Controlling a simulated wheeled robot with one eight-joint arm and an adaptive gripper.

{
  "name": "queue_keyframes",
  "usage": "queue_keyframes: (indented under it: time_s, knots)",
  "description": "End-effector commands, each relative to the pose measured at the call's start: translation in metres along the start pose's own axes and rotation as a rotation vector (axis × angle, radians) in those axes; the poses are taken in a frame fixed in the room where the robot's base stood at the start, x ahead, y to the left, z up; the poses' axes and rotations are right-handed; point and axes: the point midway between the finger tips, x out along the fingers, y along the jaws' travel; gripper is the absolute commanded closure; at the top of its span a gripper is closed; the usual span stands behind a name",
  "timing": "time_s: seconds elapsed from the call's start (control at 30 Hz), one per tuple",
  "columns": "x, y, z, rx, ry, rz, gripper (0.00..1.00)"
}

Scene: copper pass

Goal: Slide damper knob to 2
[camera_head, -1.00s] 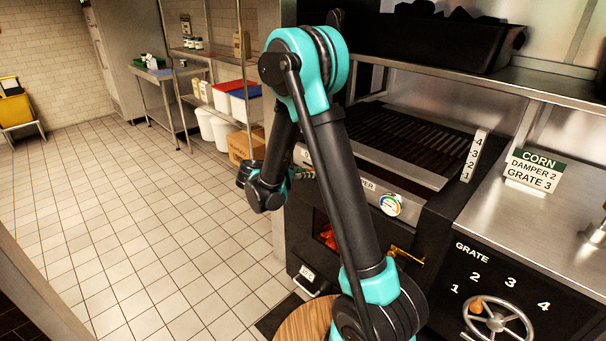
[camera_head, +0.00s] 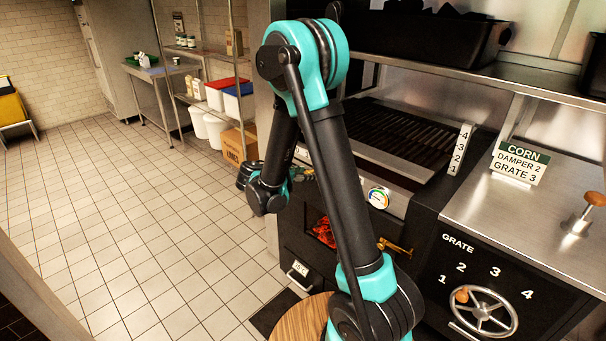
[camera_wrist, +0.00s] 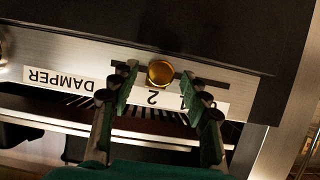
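The brass damper knob (camera_wrist: 160,72) sticks out of a slot in the steel front panel in the wrist view. A white strip (camera_wrist: 75,80) reads DAMPER upside down, and the numeral 2 is just below the knob. A 1 lies to the right, partly covered by a finger. My gripper (camera_wrist: 162,82) is open, with one green finger on each side of the knob and a visible gap to both. I cannot tell whether the tips reach its depth. In the head view my gripper (camera_head: 302,173) is at the grill front, partly behind my arm, and the knob is hidden.
A sign (camera_head: 520,162) reads CORN, DAMPER 2, GRATE 3. The grate wheel (camera_head: 484,312) has its wooden handle between 1 and 2. A gauge (camera_head: 378,197) and a brass handle (camera_head: 396,247) are on the grill front. The tiled floor at left is clear.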

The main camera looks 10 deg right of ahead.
Motion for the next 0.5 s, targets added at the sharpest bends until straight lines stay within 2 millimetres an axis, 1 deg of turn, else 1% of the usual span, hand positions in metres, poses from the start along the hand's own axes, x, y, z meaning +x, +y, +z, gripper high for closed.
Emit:
queue_keyframes:
  time_s: [0.27,0.37,0.47,0.5]
  knots:
    - [-0.002,0.0,0.0,0.0,0.0,0.0,0.53]
    - [-0.011,0.0,0.0,0.0,0.0,-0.001,0.53]
    - [-0.028,-0.001,0.0,-0.002,0.0,-0.003,0.53]
    - [-0.036,-0.001,0.0,-0.003,0.0,-0.004,0.53]
